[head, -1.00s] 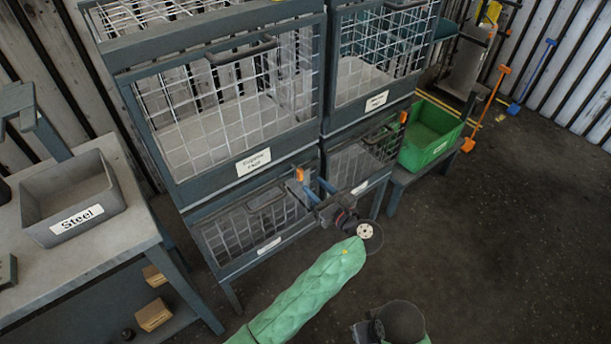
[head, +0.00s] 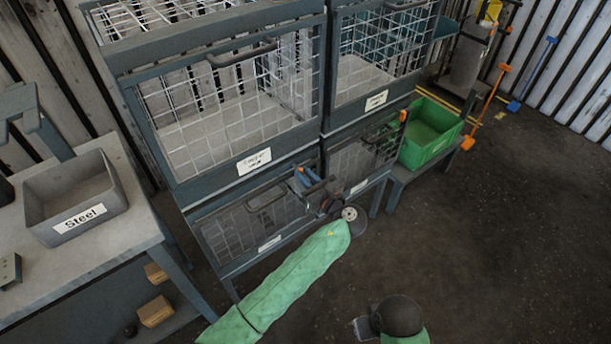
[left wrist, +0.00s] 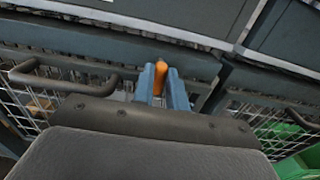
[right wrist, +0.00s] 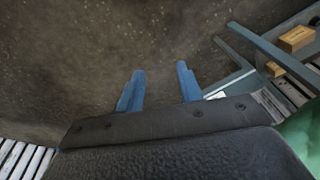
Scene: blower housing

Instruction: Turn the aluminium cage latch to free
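An orange latch (left wrist: 160,80) sits on the dark frame at the upper right of the lower left mesh cage (head: 240,232). The cage's label is too small to read, so I cannot confirm it is the aluminium one. My left gripper (head: 303,176) is at this latch. In the left wrist view its blue fingers (left wrist: 162,85) lie close on either side of the latch, apparently closed on it. The latch stands roughly upright in that view. My right gripper (right wrist: 160,80) is open and empty over the floor, low in the head view.
A second orange latch (head: 403,116) is on the lower right cage. Cage handles (left wrist: 65,80) stick out beside my left gripper. A green bin (head: 428,133) stands right of the cages. A grey Steel bin (head: 75,198) sits on the left bench.

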